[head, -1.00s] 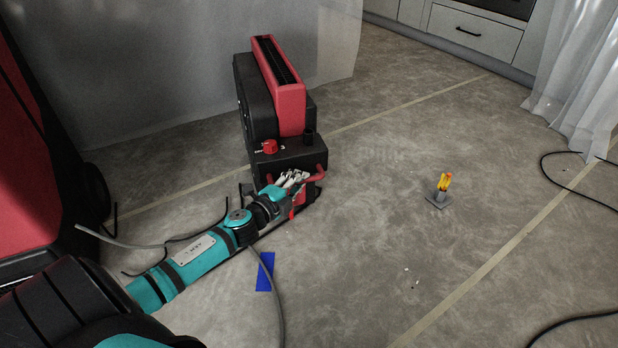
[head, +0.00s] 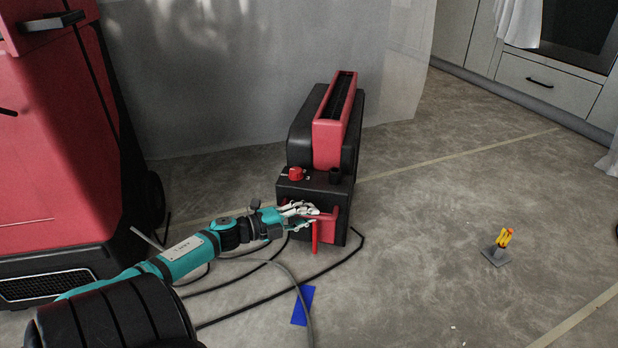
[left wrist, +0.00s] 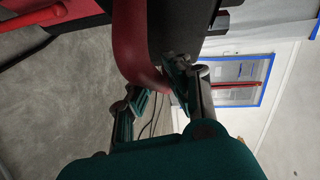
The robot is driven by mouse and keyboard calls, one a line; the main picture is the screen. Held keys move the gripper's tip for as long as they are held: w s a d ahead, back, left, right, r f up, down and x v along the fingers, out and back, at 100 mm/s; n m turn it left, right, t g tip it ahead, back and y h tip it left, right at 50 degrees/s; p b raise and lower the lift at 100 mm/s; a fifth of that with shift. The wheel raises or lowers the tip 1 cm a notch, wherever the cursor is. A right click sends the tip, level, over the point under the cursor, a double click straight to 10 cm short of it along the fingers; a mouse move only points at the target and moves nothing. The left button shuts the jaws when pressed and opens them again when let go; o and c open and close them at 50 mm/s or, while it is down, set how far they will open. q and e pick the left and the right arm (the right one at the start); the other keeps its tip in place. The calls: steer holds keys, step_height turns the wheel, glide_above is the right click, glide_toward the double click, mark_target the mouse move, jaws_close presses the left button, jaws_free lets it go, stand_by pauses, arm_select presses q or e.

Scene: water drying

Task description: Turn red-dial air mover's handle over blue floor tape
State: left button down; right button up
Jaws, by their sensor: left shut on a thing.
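The black and red air mover (head: 336,130) stands on the floor in the middle of the head view, with a red dial (head: 296,173) on its lower black housing. Its red handle (head: 333,222) sticks out at the near side. My left gripper (head: 308,212) is shut on this handle; its fingers hide part of it. In the left wrist view the red handle (left wrist: 137,50) passes down to the fingers (left wrist: 155,98). The blue floor tape (head: 303,305) lies on the floor in front of the air mover, below the handle, with a cable across its edge. My right gripper is not in view.
A large red and black machine (head: 60,140) stands at the left. Dark cables (head: 250,309) run over the floor near the tape. A yellow and red item on a grey base (head: 500,246) stands at the right. Plastic sheeting (head: 220,80) hangs behind; floor at right is mostly clear.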

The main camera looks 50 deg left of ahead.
arm_select(q)
steer(key=c, duration=1.3)
jaws_free()
steer(key=shift+f, duration=0.2)
steer(key=shift+r, duration=0.1)
steer(key=v, duration=1.2)
